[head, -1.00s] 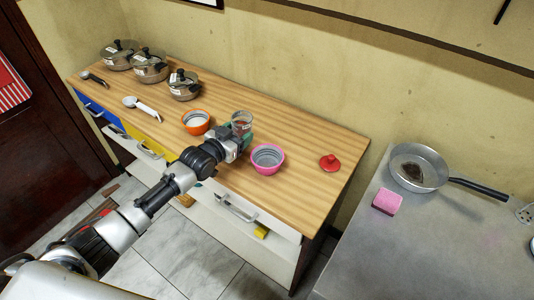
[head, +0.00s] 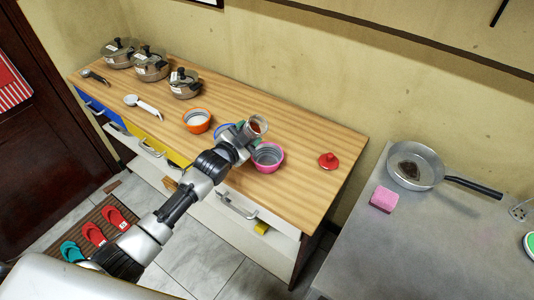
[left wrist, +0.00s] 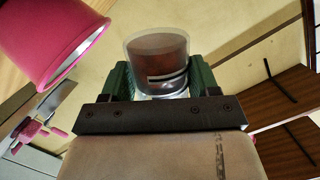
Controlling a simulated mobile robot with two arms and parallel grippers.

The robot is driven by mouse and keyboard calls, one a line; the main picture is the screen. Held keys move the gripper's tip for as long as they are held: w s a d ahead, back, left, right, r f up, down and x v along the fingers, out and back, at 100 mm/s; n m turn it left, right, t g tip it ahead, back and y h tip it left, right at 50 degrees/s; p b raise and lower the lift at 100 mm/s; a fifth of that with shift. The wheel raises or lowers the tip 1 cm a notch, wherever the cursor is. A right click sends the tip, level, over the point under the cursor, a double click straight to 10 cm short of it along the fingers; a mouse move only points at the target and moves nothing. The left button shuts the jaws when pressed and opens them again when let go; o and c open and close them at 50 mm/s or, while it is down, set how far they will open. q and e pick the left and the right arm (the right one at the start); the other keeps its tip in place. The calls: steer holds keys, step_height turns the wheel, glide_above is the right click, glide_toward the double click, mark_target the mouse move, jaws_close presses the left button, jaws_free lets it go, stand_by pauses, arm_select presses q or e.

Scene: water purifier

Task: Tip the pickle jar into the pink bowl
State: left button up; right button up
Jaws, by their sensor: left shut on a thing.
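The pickle jar (head: 258,123) is clear glass with reddish-brown contents. My left gripper (head: 246,131) is shut on it and holds it up, tilted, just behind and left of the pink bowl's rim. In the left wrist view the jar (left wrist: 157,58) sits between the green finger pads of my left gripper (left wrist: 155,82). The pink bowl (head: 267,163) stands upright on the wooden counter and looks empty, partly hidden by the gripper. The pink bowl (left wrist: 40,30) also fills the upper left of the left wrist view. My right gripper is not in view.
An orange bowl (head: 197,121) and a blue-rimmed item (head: 221,130) stand left of the gripper. A red lid (head: 328,161) lies to the right on the counter (head: 300,190). Several lidded pots line the back left. A pan (head: 418,170) and pink sponge (head: 383,199) are on the metal table.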

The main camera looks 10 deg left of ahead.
arm_select(q)
steer(key=shift+d+r+m, duration=0.1)
steer(key=shift+d+m, duration=0.2)
steer(key=shift+m, duration=0.1)
steer(key=shift+s, duration=0.1)
steer(key=shift+r+m+b, duration=0.1)
steer(key=shift+m+b, duration=0.35)
steer(key=shift+m, duration=0.25)
stand_by(1.5)
steer(key=shift+f+m+t+y+b, duration=0.15)
steer(key=shift+f+m+y+b, duration=0.15)
steer(key=shift+m+b, duration=0.55)
steer(key=shift+f+m+t+y+b, duration=0.15)
steer(key=shift+f+m+y+b, duration=0.15)
steer(key=shift+m+b, duration=0.5)
stand_by(3.3)
stand_by(0.4)
